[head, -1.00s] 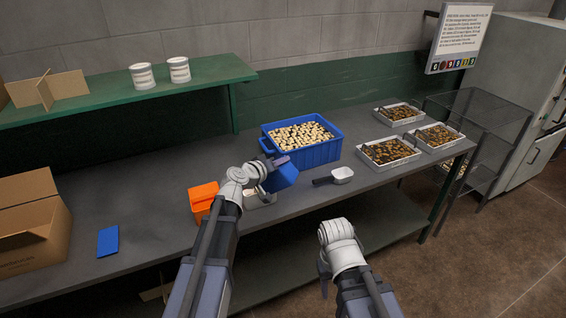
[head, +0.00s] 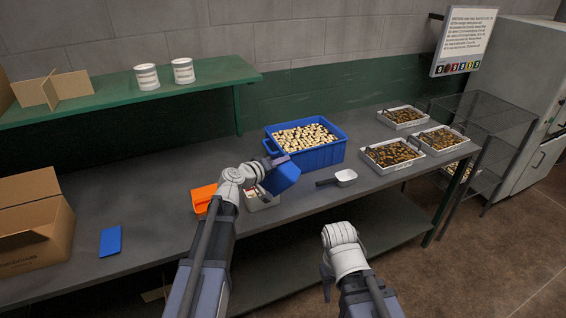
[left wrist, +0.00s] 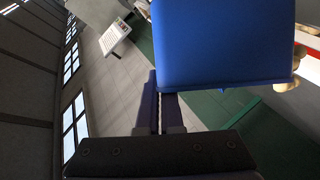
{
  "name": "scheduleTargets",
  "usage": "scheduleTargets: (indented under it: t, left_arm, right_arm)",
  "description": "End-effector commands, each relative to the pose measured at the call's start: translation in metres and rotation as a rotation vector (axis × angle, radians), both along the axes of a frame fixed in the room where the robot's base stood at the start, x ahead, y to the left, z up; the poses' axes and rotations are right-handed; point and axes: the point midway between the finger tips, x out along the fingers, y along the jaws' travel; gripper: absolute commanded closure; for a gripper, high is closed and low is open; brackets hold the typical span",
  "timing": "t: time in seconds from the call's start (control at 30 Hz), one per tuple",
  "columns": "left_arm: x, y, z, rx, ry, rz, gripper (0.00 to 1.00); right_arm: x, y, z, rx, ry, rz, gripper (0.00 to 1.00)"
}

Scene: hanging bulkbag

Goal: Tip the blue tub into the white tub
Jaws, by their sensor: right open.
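My left gripper (head: 272,162) is shut on the wall of the small blue tub (head: 284,179) and holds it up, steeply tilted. The blue tub also fills the upper part of the left wrist view (left wrist: 222,42), with a few pale pieces (left wrist: 288,82) by its edge. The white tub (head: 264,205) stands on the bench just below and left of the blue tub, partly hidden by my left wrist. My right gripper (head: 326,284) is open and empty in front of the bench; its fingers are mostly hidden by its wrist.
A large blue crate (head: 318,157) full of pale pieces stands behind. An orange container (head: 203,197) is beside the white tub. A scoop (head: 345,176) lies to the right, before several white trays (head: 390,165). A cardboard box (head: 35,235) and blue flat piece (head: 110,241) are left.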

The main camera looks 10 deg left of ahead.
Motion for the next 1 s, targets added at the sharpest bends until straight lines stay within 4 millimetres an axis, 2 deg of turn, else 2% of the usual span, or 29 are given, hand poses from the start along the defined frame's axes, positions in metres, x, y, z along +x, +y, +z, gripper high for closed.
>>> scheduleTargets:
  t: [1.0]
  left_arm:
    - [0.003,0.013,0.001,-0.141,0.026,0.000,1.00]
  right_arm:
    - [0.000,0.000,-0.008,0.000,0.000,0.000,0.50]
